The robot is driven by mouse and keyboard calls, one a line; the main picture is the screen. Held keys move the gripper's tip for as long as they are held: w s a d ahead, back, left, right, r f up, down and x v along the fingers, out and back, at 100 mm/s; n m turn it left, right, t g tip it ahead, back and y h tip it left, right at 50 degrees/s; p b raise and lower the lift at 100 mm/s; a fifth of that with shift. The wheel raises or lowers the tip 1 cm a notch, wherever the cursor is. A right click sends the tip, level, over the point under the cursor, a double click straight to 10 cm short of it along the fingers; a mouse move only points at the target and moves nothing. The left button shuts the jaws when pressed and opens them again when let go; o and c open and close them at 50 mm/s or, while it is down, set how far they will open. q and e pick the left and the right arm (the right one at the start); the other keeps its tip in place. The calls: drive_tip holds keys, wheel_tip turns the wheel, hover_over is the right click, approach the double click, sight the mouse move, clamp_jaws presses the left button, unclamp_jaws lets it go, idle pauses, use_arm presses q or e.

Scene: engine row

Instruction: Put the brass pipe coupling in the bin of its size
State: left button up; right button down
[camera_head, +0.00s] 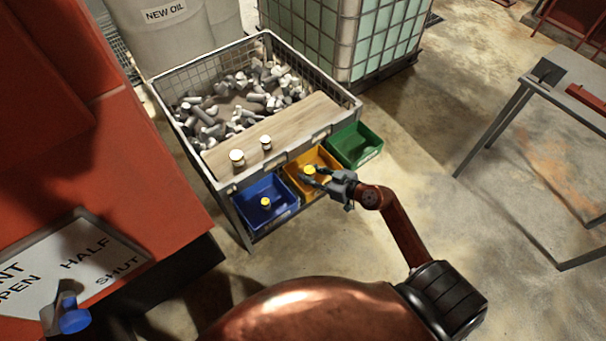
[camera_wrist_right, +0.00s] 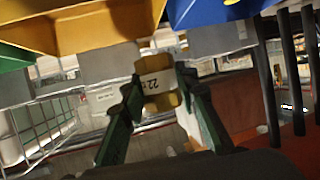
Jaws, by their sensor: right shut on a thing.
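My right gripper (camera_head: 318,177) is shut on the brass pipe coupling (camera_head: 309,170), which is held over the yellow bin (camera_head: 330,157). In the right wrist view the coupling (camera_wrist_right: 159,104) sits between the two fingers of the gripper (camera_wrist_right: 155,100). It has a white band with an upside-down marking that looks like "22". The yellow bin (camera_wrist_right: 80,30) is close by at the upper left of that view. The blue bin (camera_head: 283,211) holds another yellow piece (camera_head: 265,202). The green bin (camera_head: 355,146) looks empty. My left gripper is not in view.
A wire crate (camera_head: 180,123) full of grey fittings stands behind the bins. A wooden board (camera_head: 300,128) across it bears two pale-topped pieces (camera_head: 237,157) (camera_head: 266,142). A red machine (camera_head: 120,170) is at the left. Floor right of the bins is clear up to a metal table (camera_head: 570,90).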

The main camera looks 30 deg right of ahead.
drive_tip(key=w+f+b, duration=0.1)
drive_tip(key=w+f, duration=0.1)
drive_tip(key=w+d+f+b, duration=0.1)
drive_tip(key=f, duration=0.1)
drive_tip(key=w+f+b, duration=0.2)
drive_tip(key=shift+w+d, duration=0.3)
drive_tip(key=shift+w+d+f+b, duration=0.1)
drive_tip(key=shift+w+f+b, duration=0.15)
drive_tip(key=shift+f+b, duration=1.15)
drive_tip(key=shift+f, duration=0.35)
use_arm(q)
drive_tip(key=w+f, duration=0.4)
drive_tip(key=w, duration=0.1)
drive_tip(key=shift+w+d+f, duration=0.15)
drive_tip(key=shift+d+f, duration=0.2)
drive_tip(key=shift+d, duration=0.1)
